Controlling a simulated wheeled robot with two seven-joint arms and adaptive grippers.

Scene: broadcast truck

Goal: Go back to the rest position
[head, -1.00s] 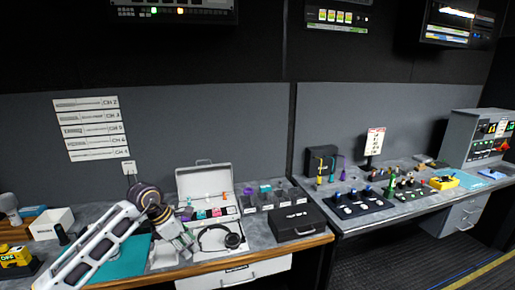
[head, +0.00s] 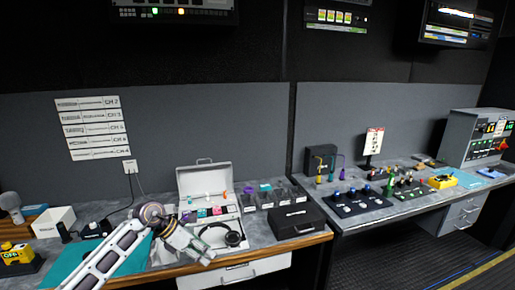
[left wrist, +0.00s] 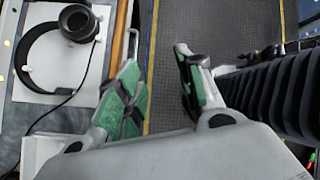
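My left gripper (head: 205,256) shows in the head view in front of the left desk, near its front edge. In the left wrist view the same gripper (left wrist: 160,88) has its two green-padded fingers apart, with nothing between them. Beyond the fingers lie the dark floor and a yellow floor line. The headphones (left wrist: 50,45) lie on a white pad beside the gripper, apart from it; they also show in the head view (head: 232,238). My right gripper is in neither view.
An open white case (head: 205,180) with small coloured items stands behind the headphones. A black case (head: 298,221) sits to their right on the desk (head: 262,243). A teal mat (head: 130,262) lies under my left arm. A second desk with control panels (head: 357,201) stands at the right.

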